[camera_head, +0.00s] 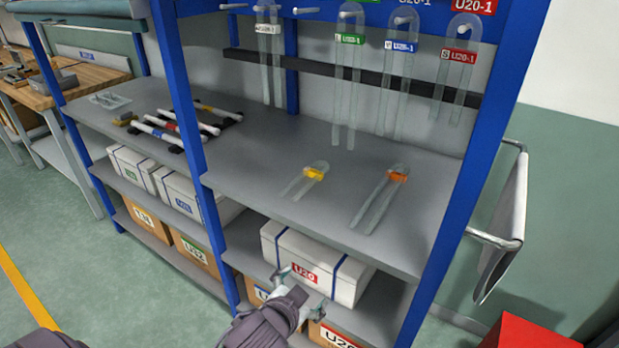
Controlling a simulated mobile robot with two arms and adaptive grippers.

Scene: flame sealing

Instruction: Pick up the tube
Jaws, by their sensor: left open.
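Several clear U-shaped tubes are in view. One with a yellow band (312,174) and one with an orange band (397,177) lie on the grey shelf (270,185). Others hang from pegs above it: a white-tagged one (268,50), a green-tagged one (350,70), a blue-tagged one (400,70) and a red-tagged one (457,70). Which tube the task means is not clear. My left gripper (300,290) is open and empty, low in front of the rack, below the shelf tubes and near the U20 box. My right gripper is not in view.
Blue posts (185,110) frame the rack. A white U20 box (312,265) and cardboard boxes (195,253) fill lower shelves. Striped rods (178,128) lie at the left. A metal handrail (495,240) and red box (530,333) stand right. The left floor is clear.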

